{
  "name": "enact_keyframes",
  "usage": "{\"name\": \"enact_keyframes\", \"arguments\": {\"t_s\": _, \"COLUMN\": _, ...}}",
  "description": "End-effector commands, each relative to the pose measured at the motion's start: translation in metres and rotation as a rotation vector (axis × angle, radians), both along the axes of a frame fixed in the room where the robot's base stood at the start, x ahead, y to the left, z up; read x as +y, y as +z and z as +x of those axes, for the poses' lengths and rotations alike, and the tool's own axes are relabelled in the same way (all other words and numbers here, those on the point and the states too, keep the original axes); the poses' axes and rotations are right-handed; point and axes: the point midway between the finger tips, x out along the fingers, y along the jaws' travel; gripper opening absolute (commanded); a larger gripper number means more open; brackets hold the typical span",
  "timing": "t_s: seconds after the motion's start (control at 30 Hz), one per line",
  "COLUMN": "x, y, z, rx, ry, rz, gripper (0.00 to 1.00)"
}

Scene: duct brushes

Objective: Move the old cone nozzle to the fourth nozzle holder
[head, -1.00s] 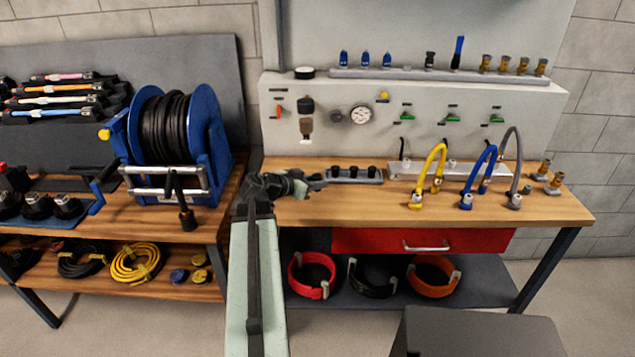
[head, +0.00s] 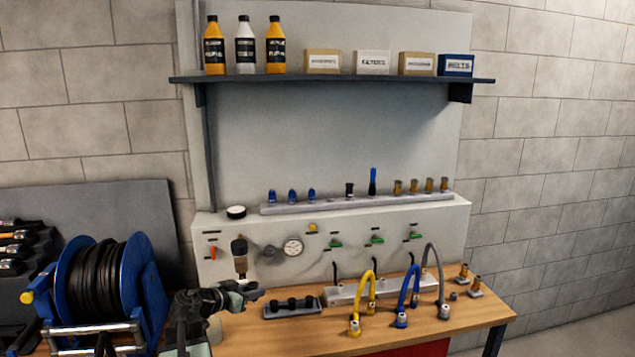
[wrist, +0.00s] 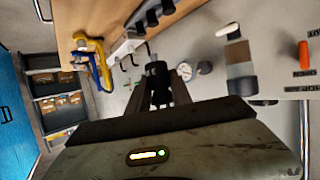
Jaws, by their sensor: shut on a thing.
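My gripper (head: 254,291) is above the bench near its back left. In the wrist view my gripper (wrist: 160,90) is shut on a dark, stubby piece (wrist: 157,71), probably the old cone nozzle; its cone shape is not clear. In the head view the held piece cannot be told from the dark fingers. A grey rail (head: 330,206) on the wall panel's top carries blue, black and brass nozzles. A small grey block (head: 277,313) with dark round pieces stands on the bench, right of and below my gripper. I cannot tell which place is the fourth holder.
A blue hose reel (head: 140,290) stands left of my gripper. A pressure gauge (head: 293,247) and a hanging regulator (head: 239,250) are on the panel behind. Yellow (head: 371,292), blue (head: 414,290) and grey (head: 440,268) hoses arch up at the right.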

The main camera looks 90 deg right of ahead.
Motion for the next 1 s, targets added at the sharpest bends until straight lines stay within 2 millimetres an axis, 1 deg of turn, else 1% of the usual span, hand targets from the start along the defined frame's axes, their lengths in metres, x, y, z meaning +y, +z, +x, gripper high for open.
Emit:
{"name": "enact_keyframes", "arguments": {"t_s": 0.03, "x": -0.001, "y": 0.046, "z": 0.000, "rx": 0.001, "ry": 0.000, "rz": -0.001, "gripper": 0.00}}
{"name": "enact_keyframes", "arguments": {"t_s": 0.07, "x": -0.001, "y": 0.060, "z": 0.000, "rx": 0.001, "ry": 0.000, "rz": -0.001, "gripper": 0.00}}
{"name": "enact_keyframes", "arguments": {"t_s": 0.1, "x": -0.002, "y": 0.079, "z": 0.000, "rx": 0.001, "ry": 0.000, "rz": -0.001, "gripper": 0.00}}
{"name": "enact_keyframes", "arguments": {"t_s": 0.17, "x": -0.003, "y": 0.107, "z": 0.000, "rx": 0.001, "ry": 0.000, "rz": -0.002, "gripper": 0.00}}
{"name": "enact_keyframes", "arguments": {"t_s": 0.2, "x": -0.003, "y": 0.125, "z": 0.000, "rx": 0.001, "ry": 0.000, "rz": -0.002, "gripper": 0.00}}
{"name": "enact_keyframes", "arguments": {"t_s": 0.27, "x": -0.004, "y": 0.152, "z": 0.000, "rx": 0.002, "ry": -0.001, "rz": -0.002, "gripper": 0.00}}
{"name": "enact_keyframes", "arguments": {"t_s": 0.3, "x": -0.005, "y": 0.170, "z": 0.000, "rx": 0.002, "ry": -0.001, "rz": -0.002, "gripper": 0.00}}
{"name": "enact_keyframes", "arguments": {"t_s": 0.4, "x": -0.006, "y": 0.211, "z": 0.000, "rx": 0.003, "ry": -0.001, "rz": -0.003, "gripper": 0.00}}
{"name": "enact_keyframes", "arguments": {"t_s": 0.5, "x": -0.007, "y": 0.237, "z": -0.001, "rx": 0.003, "ry": -0.002, "rz": -0.004, "gripper": 0.00}}
{"name": "enact_keyframes", "arguments": {"t_s": 0.6, "x": -0.007, "y": 0.245, "z": -0.001, "rx": 0.003, "ry": -0.002, "rz": -0.004, "gripper": 0.00}}
{"name": "enact_keyframes", "arguments": {"t_s": 0.77, "x": -0.007, "y": 0.239, "z": -0.001, "rx": 0.003, "ry": -0.002, "rz": -0.004, "gripper": 0.00}}
{"name": "enact_keyframes", "arguments": {"t_s": 1.0, "x": -0.007, "y": 0.239, "z": 0.000, "rx": 0.003, "ry": -0.001, "rz": -0.004, "gripper": 0.00}}
